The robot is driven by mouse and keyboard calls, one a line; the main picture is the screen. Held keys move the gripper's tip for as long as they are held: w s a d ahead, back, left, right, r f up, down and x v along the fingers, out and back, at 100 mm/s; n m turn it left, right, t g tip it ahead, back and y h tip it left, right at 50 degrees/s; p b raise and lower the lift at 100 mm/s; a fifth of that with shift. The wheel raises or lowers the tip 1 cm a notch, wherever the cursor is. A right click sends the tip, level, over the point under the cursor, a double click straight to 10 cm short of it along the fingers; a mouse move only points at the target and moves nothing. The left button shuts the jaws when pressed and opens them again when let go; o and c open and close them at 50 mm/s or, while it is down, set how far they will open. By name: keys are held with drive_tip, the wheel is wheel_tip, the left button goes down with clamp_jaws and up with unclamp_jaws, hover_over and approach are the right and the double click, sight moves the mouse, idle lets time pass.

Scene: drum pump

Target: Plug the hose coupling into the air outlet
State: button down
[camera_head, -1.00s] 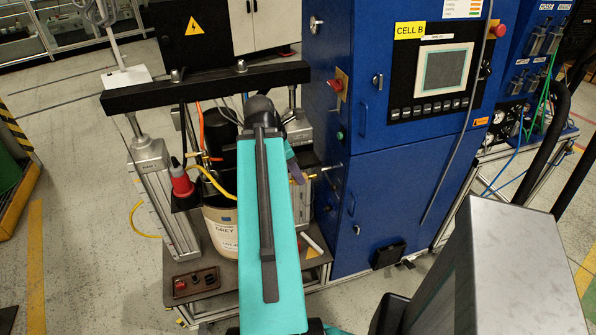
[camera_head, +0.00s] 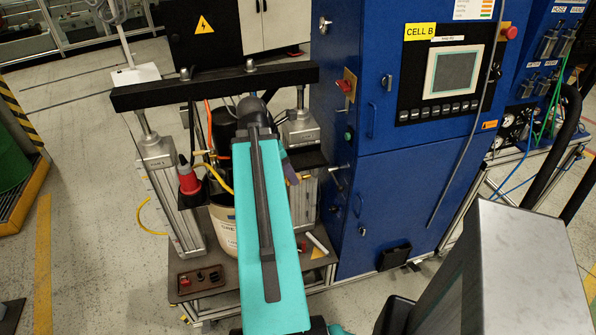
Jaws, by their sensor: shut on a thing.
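My teal arm (camera_head: 272,230) reaches forward over the middle of the view and covers most of my gripper. Only a small purple-grey part of my gripper (camera_head: 291,172) shows at the arm's right edge. The jaws are shut; the hose coupling in them is hidden behind the arm. A yellow hose (camera_head: 217,182) runs from the left and passes behind the arm. A small metal fitting (camera_head: 335,169), which looks like the air outlet, sticks out of the left side of the blue cabinet (camera_head: 400,200). A gap lies between it and the visible part of my gripper.
The drum pump frame has a black crossbar (camera_head: 215,87) on two grey columns. A pale drum (camera_head: 224,228) stands between them, partly behind my arm. A control box (camera_head: 200,281) lies at the platform's front left.

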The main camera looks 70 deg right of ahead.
drive_tip(key=w+a+f+n, duration=0.1)
drive_tip(key=w+a+f, duration=0.2)
drive_tip(key=w+a, duration=0.8)
drive_tip(key=w+a+f+n, duration=0.1)
drive_tip(key=w+a+f, duration=0.2)
drive_tip(key=w+a, duration=0.9)
drive_tip(key=w+a+f, duration=0.2)
drive_tip(key=w+a, duration=0.3)
drive_tip(key=a, duration=0.4)
drive_tip(key=w+a+f, duration=0.3)
drive_tip(key=w+a, duration=0.2)
drive_tip(key=a, duration=0.4)
drive_tip(key=w+a+f, duration=0.2)
drive_tip(key=w+a, duration=0.3)
drive_tip(key=a, duration=0.4)
drive_tip(key=shift+f+n+t+h, duration=0.2)
drive_tip(key=shift+n+t+h, duration=0.1)
drive_tip(key=shift+n, duration=0.1)
